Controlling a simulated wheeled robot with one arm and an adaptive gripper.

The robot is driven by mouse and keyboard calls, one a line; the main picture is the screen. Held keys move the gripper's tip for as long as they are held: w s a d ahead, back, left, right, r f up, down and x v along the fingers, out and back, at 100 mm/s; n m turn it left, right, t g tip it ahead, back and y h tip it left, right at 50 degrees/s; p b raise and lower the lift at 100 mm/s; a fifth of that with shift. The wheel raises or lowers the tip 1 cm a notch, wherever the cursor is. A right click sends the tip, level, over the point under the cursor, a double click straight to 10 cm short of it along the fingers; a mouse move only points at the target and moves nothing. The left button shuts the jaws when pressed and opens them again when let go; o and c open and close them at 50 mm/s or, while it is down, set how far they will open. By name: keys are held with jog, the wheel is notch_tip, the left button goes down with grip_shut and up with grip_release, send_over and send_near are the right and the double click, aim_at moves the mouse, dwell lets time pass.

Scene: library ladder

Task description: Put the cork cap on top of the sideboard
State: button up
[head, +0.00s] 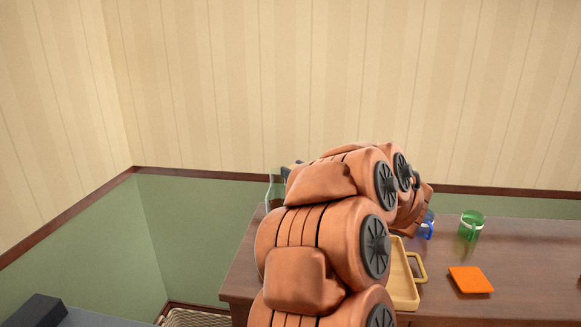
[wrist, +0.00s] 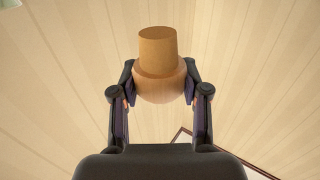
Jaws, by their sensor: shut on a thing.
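The cork cap (wrist: 158,47), a tan cylinder on a rounder pale wooden part, sits between the fingers of my gripper (wrist: 159,84) in the wrist view. My gripper is shut on its round part, with only wall behind it. In the head view my arm hides the cap and most of the gripper. A brown wooden top (head: 530,255), which looks like the sideboard, spans the right side of the head view. My arm reaches over its left part. I cannot tell how high the cap is above it.
On the wooden top stand a green mug (head: 471,226), a blue mug (head: 427,225), a yellow tray (head: 403,285) with a handle and a flat orange square (head: 470,280). A clear glass item (head: 271,190) shows partly behind my arm. The front right of the top is bare.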

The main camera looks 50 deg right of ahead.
jog(key=shift+s+a+r, duration=0.1)
jog(key=shift+s+a, duration=0.2)
jog(key=shift+s, duration=0.2)
jog(key=w+a+r+p, duration=0.25)
jog(key=w+a, duration=0.35)
jog(key=w, duration=0.6)
jog(key=w+a+r+p, duration=0.2)
jog(key=w+a+p, duration=0.2)
jog(key=w+a, duration=0.5)
jog(key=w+a+f+p, duration=0.1)
jog(key=w+a, duration=0.4)
jog(key=a, duration=0.6)
jog(key=w+a+f+p, duration=0.1)
jog(key=w+a+p, duration=0.3)
jog(key=a, duration=0.6)
jog(key=shift+w+a+f, duration=0.2)
jog(key=shift+w+a, duration=0.15)
jog(key=shift+w, duration=0.7)
